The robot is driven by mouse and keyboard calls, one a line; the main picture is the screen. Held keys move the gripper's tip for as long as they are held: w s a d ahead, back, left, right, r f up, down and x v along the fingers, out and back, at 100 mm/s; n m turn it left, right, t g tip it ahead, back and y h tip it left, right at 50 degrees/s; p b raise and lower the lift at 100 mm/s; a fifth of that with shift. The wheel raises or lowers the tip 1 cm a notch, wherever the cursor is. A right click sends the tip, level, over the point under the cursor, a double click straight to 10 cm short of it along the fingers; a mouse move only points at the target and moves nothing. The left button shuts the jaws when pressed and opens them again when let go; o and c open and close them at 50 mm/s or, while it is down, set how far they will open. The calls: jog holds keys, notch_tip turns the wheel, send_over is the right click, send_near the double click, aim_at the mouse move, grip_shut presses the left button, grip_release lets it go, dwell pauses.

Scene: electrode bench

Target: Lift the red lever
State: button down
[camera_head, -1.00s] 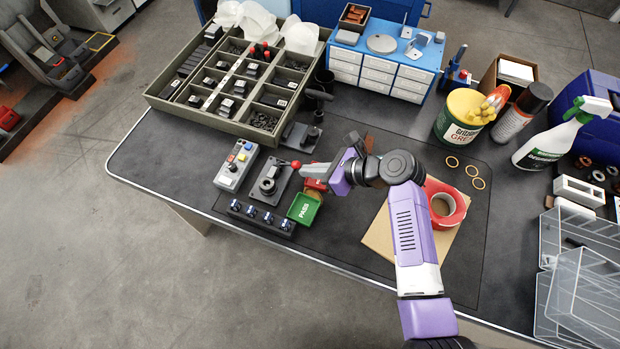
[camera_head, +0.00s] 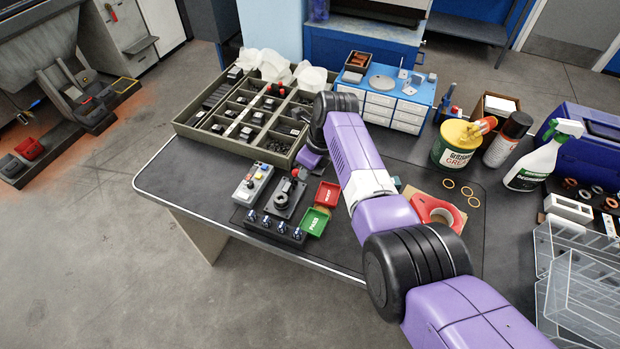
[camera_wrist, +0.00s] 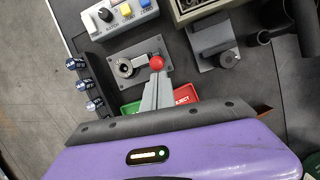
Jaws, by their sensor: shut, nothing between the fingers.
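The red lever's round knob (camera_wrist: 156,62) shows in the wrist view, beside a dark round hub (camera_wrist: 126,67) on a grey plate (camera_wrist: 117,55). In the head view the lever's base plate (camera_head: 281,204) stands near the bench's front edge, with its red knob (camera_head: 295,172) partly beside my wrist. My gripper (camera_wrist: 158,77) is shut and empty. In the wrist view its fingertips overlap the lower edge of the knob; I cannot tell whether they touch it. In the head view my fingers are mostly hidden by my own arm. The lever's tilt is unclear.
A button box (camera_head: 253,184) is left of the lever, a dark switch strip (camera_head: 275,228) in front, and red (camera_head: 328,194) and green (camera_head: 314,222) trays to the right. A compartment bin (camera_head: 205,138) stands behind. Bare bench (camera_head: 185,170) lies left.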

aim_at(295, 172)
jog(key=shift+w+a+r+b, duration=0.15)
jog(key=shift+a+b, duration=0.15)
jog(key=shift+a, duration=0.2)
jog(key=shift+w+a+r+b, duration=0.2)
jog(key=shift+a+b, duration=0.1)
jog(key=shift+a, duration=0.15)
jog(key=shift+w+a+r+b, duration=0.15)
jog(key=shift+a+b, duration=0.15)
jog(key=shift+a, duration=0.2)
